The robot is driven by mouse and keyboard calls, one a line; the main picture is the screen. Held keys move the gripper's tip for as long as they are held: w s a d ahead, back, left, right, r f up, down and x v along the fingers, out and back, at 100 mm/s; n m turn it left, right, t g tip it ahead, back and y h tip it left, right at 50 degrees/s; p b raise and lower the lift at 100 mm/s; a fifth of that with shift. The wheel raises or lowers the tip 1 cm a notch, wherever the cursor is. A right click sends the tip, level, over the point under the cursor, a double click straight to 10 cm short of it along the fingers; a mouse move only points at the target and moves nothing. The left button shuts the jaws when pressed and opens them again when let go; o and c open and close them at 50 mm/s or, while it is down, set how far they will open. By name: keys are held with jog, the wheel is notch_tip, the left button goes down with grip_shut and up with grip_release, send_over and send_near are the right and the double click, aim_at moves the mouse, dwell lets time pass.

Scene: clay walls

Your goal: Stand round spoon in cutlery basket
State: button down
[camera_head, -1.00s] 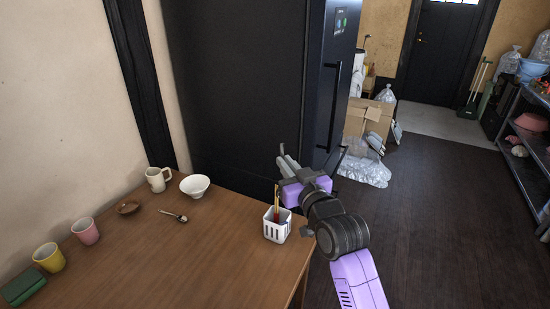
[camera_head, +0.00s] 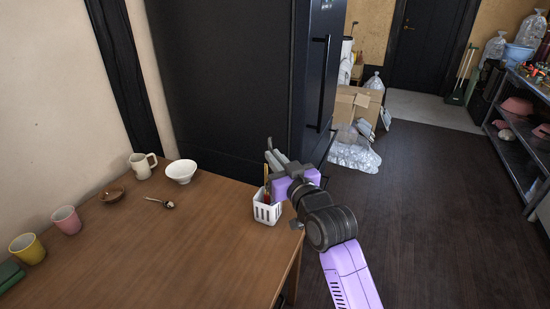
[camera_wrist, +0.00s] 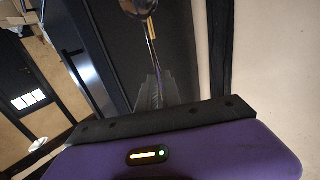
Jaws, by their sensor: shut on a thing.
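The white slotted cutlery basket (camera_head: 266,212) stands at the table's right edge. A utensil with red and yellow parts (camera_head: 266,187) stands up in it. My gripper (camera_head: 271,157) is above and just behind the basket in the head view, fingers pointing up and left. In the wrist view my gripper (camera_wrist: 154,88) is shut on a thin stem. That stem leads to a shiny rounded bowl, the spoon (camera_wrist: 140,6), cut off by the top edge. The held spoon is not clear in the head view. Another spoon (camera_head: 163,203) lies flat on the table.
The wooden table (camera_head: 180,250) also carries a white bowl (camera_head: 181,171), a cream mug (camera_head: 142,166), a brown dish (camera_head: 112,195), a pink cup (camera_head: 66,219) and a yellow cup (camera_head: 27,248). A dark fridge (camera_head: 230,85) stands behind. The table's middle is clear.

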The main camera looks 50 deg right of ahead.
notch_tip(320, 180, down, 7)
jog(key=b, duration=0.4)
jog(key=shift+f+b, duration=0.2)
jog(key=shift+b, duration=0.15)
jog(key=c, duration=1.5)
grip_release()
jog(key=shift+o, duration=0.2)
jog(key=shift+s, duration=0.1)
jog(key=v, duration=0.7)
jog(key=shift+s, duration=0.3)
jog(key=shift+r, duration=0.15)
